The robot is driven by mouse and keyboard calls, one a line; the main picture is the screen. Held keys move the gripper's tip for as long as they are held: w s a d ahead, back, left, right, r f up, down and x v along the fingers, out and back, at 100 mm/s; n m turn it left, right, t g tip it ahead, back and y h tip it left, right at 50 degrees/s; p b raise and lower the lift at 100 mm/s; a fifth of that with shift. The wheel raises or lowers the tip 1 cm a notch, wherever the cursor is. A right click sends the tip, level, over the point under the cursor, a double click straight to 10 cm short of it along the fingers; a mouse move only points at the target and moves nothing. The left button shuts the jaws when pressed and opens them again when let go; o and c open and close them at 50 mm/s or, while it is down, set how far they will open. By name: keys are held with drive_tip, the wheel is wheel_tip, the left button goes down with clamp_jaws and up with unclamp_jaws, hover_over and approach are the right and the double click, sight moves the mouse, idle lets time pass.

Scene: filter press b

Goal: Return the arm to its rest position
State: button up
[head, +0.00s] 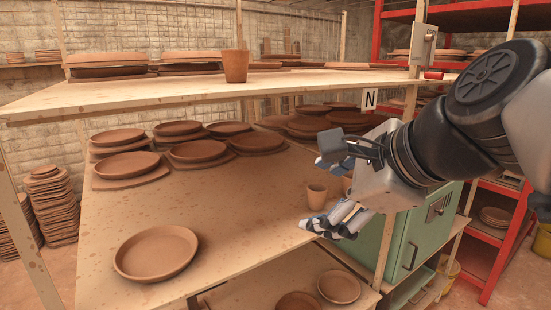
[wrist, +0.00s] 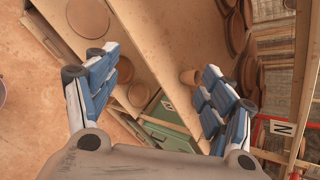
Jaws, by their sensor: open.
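My gripper (head: 335,190) is at the right of the head view, held over the right end of the middle shelf (head: 230,215). Its fingers are spread and nothing is between them. In the wrist view my gripper (wrist: 160,95) shows two blue and grey fingers wide apart, with the shelf board running between them. My dark arm reaches in from the right edge of the head view. A small clay cup (head: 317,197) stands on the shelf close to the fingers.
A large clay plate (head: 156,253) lies at the shelf's front left. Several plates on boards (head: 200,151) fill its back. A pot (head: 235,66) stands on the upper shelf. A green cabinet (head: 425,235) and red rack (head: 510,245) stand at right. The shelf's middle is clear.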

drive_tip(key=s+d+f+n+g+h+b, duration=0.1)
drive_tip(key=s+f+n+b, duration=0.4)
drive_tip(key=f, duration=0.9)
drive_tip(key=s+d+f+n+g+h+b, duration=0.2)
drive_tip(key=s+f+n+b, duration=0.4)
drive_tip(key=f, duration=0.9)
drive_tip(key=s+d+f+n+g+h+b, duration=0.1)
drive_tip(key=s+f+n+b, duration=0.4)
drive_tip(key=f, duration=1)
drive_tip(key=d+n+h+b, duration=0.1)
drive_tip(key=d+n+b, duration=0.1)
drive_tip(key=n, duration=0.1)
drive_tip(key=shift+s+f+n, duration=0.15)
drive_tip(key=shift+s+n, duration=0.15)
drive_tip(key=shift+s, duration=0.05)
